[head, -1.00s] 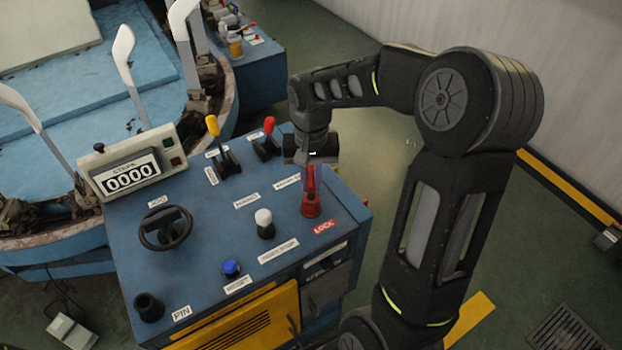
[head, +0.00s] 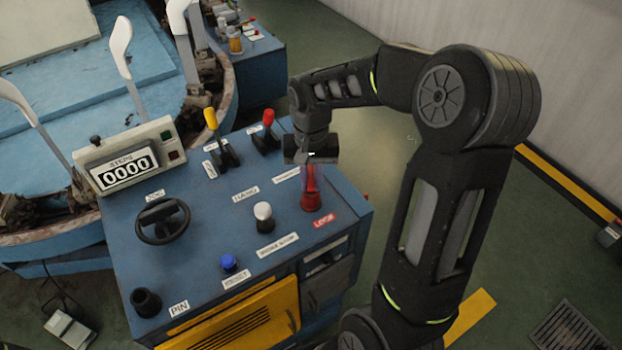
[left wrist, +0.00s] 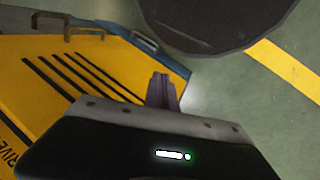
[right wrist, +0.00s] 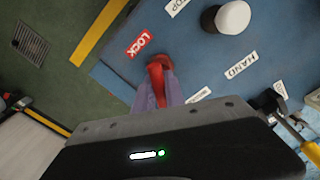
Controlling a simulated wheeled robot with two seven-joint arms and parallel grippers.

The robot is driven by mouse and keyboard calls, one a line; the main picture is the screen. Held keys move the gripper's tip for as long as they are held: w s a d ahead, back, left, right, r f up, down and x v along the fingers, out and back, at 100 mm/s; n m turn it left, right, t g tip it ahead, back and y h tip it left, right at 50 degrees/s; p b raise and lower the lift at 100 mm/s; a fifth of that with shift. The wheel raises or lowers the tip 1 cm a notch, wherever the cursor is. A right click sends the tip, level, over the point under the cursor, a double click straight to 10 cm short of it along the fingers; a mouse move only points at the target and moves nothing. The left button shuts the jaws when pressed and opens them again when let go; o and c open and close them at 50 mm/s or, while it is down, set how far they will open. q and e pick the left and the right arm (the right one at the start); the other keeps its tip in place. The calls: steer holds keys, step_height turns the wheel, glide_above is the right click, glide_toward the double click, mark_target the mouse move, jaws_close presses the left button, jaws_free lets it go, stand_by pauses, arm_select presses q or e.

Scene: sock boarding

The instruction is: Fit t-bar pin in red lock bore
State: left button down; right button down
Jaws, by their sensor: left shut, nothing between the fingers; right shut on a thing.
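The red lock bore (head: 311,202) is a red socket on the right front of the blue console, beside the red LOCK label (head: 325,220). My right gripper (head: 311,185) points down just above it, shut on the red T-bar pin (right wrist: 156,78). In the right wrist view the red lock bore (right wrist: 178,61) lies just beyond the fingertips and the pin. The pin's lower end is hidden, so I cannot tell whether it is in the bore. My left gripper (left wrist: 163,82) is shut and empty in the left wrist view, off the console's yellow front panel.
The blue console (head: 190,270) carries a white knob (head: 263,215), a blue button (head: 228,263), a black handwheel (head: 163,221), a black PIN holder (head: 146,302), and yellow (head: 211,119) and red (head: 268,118) levers.

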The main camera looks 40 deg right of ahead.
steer(key=c, duration=1.3)
jaws_free()
step_height(320, 180, up, 8)
steer(key=shift+f, duration=0.15)
steer(key=shift+s, duration=0.1)
